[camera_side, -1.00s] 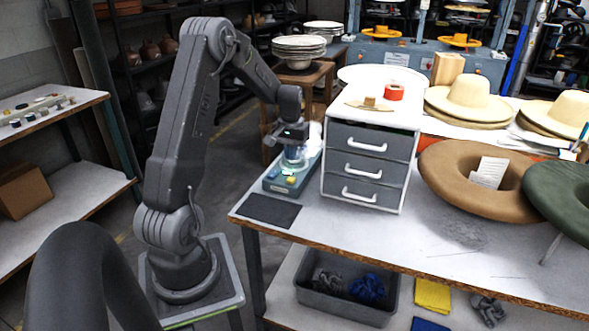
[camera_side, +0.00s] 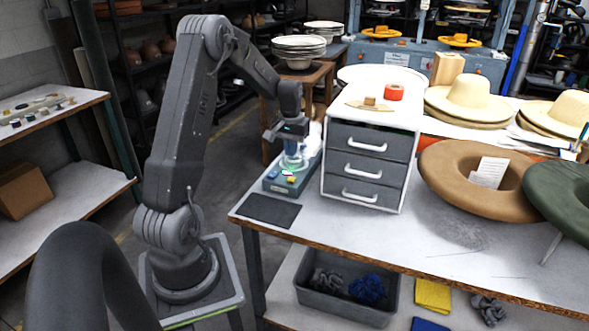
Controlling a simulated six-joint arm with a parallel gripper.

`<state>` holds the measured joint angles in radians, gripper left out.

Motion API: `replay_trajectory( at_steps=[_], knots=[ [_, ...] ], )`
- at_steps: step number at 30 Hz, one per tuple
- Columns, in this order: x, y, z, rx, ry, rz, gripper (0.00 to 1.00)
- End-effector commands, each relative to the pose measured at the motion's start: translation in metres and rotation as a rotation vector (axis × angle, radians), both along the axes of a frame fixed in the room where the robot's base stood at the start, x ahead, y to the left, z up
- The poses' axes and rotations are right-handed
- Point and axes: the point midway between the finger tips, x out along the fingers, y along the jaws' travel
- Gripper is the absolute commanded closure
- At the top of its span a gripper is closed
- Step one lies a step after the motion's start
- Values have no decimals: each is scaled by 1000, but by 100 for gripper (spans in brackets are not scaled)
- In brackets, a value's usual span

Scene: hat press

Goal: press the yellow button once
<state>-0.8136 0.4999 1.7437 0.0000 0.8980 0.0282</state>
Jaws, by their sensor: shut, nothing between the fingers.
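The button box (camera_side: 300,182) is a grey-green panel at the left end of the workbench, beside the drawer unit. A small yellow button (camera_side: 291,180) shows on its front part, with a blue button (camera_side: 274,174) to its left. My gripper (camera_side: 292,157) is shut and empty. It points down over the box, behind the yellow button in this view.
A white and grey drawer unit (camera_side: 366,168) stands close to the right of the box. A dark mat (camera_side: 269,210) lies in front of it. A brown ring (camera_side: 455,178) and straw hats (camera_side: 470,92) are further right. The bench front is mostly clear.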

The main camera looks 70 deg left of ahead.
Motion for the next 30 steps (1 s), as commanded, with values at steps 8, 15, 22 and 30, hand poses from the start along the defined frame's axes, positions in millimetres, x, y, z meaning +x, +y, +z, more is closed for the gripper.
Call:
replay_trajectory(
  at_steps=[8, 15, 22, 30],
  knots=[
    [0, 0, 5, 1, -1, 0, 100],
    [0, 0, 8, 1, -1, 0, 100],
    [0, 0, 10, 0, 0, 0, 100],
    [0, 0, 10, 0, 0, 0, 100]
  ],
)
